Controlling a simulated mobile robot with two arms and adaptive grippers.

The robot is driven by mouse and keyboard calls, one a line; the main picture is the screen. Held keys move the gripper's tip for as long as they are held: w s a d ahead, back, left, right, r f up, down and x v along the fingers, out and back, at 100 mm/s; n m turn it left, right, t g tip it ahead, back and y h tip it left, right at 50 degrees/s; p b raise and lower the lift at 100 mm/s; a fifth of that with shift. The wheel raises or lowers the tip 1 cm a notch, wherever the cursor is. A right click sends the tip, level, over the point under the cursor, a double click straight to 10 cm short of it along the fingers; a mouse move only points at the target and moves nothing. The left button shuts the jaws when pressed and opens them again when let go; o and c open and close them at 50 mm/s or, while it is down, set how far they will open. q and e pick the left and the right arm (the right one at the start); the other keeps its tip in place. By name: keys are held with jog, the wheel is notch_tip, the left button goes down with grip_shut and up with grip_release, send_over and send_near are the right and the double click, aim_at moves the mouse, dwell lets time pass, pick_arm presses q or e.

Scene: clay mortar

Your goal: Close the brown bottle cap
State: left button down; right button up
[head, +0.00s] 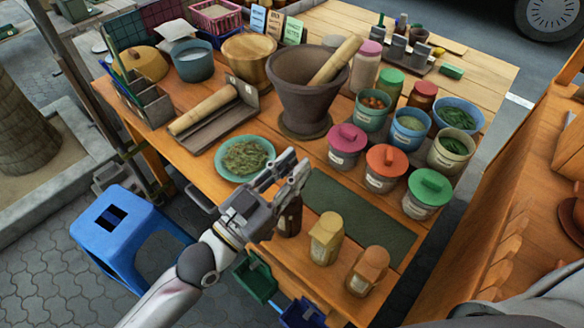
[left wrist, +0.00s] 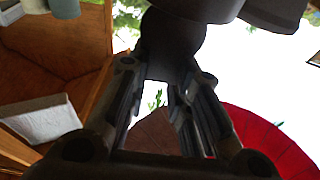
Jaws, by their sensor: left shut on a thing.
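The brown bottle (head: 290,219) stands at the table's front edge, left of two jars with yellow and orange lids. Its top is hidden behind my left gripper (head: 287,174), which reaches in from the lower left. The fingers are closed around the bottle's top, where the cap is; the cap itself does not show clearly. In the left wrist view, a dark rounded shape (left wrist: 172,42) lies beyond the fingers of my left gripper (left wrist: 165,90); I cannot tell which thing it is. My right gripper is out of view.
A yellow-lidded jar (head: 326,240) and an orange-lidded jar (head: 368,270) stand right of the bottle. A green plate of leaves (head: 245,157) lies behind the gripper, and the stone mortar (head: 305,92) stands farther back. A dark green mat (head: 360,213) lies bare.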

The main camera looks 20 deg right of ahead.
pick_arm(q)
jog(key=c, duration=1.3)
grip_release()
jog(key=v, duration=1.2)
